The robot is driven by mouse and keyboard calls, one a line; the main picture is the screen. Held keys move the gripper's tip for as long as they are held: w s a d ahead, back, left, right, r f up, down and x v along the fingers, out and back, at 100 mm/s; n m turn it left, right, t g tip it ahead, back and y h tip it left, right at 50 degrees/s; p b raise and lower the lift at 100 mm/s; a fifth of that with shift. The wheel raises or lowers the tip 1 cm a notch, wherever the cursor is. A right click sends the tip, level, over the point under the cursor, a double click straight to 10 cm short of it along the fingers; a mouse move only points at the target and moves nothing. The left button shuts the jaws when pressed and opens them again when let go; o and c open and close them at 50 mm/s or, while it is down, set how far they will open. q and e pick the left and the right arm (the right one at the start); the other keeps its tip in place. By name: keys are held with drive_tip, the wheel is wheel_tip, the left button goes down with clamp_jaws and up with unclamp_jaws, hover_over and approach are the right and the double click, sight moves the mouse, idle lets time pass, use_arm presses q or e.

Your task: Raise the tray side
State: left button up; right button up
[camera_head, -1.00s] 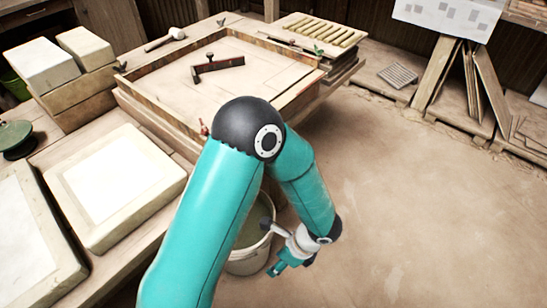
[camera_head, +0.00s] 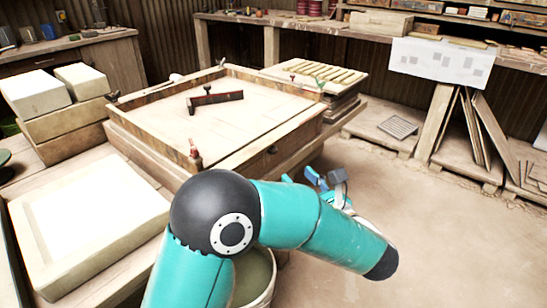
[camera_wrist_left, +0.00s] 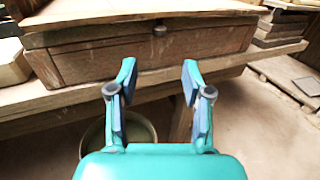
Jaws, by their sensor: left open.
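The wooden tray (camera_head: 235,115) lies on the bench with raised rails around its far and left edges. Its near-right edge shows no upright rail; a wooden side panel (camera_head: 285,150) with a dark knob (camera_head: 272,150) faces the floor there. In the left wrist view the panel (camera_wrist_left: 205,42) is straight ahead, its knob (camera_wrist_left: 159,30) near the top edge. My left gripper (camera_head: 313,182) is open and empty, apart from the panel, with its fingers (camera_wrist_left: 157,90) either side of the knob's line and lower in the picture. My right gripper is out of view.
A dark red bar (camera_head: 215,99) lies in the tray. A bucket (camera_head: 258,280) stands below my left arm. Plaster slabs (camera_head: 90,215) lie at the left. A rack of bars (camera_head: 315,75) stands behind the tray. The floor (camera_head: 440,230) at the right is clear.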

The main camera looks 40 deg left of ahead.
sight(280, 138)
use_arm(q)
drive_tip(key=b+x, duration=0.1)
drive_tip(key=x, duration=1)
